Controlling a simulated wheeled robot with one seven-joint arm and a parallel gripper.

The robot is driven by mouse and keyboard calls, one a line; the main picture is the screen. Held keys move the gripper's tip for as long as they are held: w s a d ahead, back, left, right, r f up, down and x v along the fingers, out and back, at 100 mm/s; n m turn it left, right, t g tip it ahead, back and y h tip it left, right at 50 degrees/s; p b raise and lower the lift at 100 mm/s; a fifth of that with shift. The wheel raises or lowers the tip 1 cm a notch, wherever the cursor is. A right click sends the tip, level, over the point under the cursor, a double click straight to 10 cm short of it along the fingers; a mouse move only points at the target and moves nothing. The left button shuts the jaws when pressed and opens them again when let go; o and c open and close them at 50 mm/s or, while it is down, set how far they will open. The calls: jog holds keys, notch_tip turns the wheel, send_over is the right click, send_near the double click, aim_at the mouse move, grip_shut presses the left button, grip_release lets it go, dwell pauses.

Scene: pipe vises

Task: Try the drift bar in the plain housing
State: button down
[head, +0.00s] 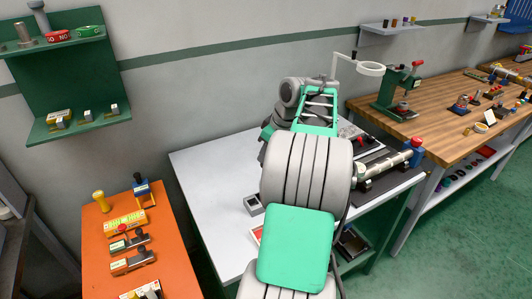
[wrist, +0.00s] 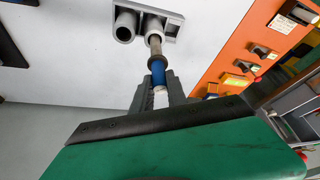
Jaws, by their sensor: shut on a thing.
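My gripper (wrist: 160,88) is shut on the drift bar (wrist: 157,68), around its blue grip. A white end of the bar shows between my fingers. The bar's bare metal rod points away toward a pair of grey round housings (wrist: 125,27) on the white table. The left housing has a dark open bore. The rod's tip overlaps the mouth of the right one; whether it is inside or only in front, I cannot tell. Which housing is the plain one is not clear. In the head view my arm hides the gripper and bar; a small grey block (head: 253,204) shows beside the arm.
The white table (head: 205,180) has free room at its left. An orange bench (head: 165,225) with several gauges stands to the left. A clamped pipe (head: 385,165) lies at the table's right. A wooden bench (head: 440,115) stands behind it, and a green shelf (head: 80,128) hangs on the wall.

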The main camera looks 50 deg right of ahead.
jog(key=shift+f+b, duration=0.6)
jog(key=shift+f, duration=0.2)
dwell(0.5)
jog(key=c, duration=1.6)
grip_release()
jog(key=shift+c, duration=0.2)
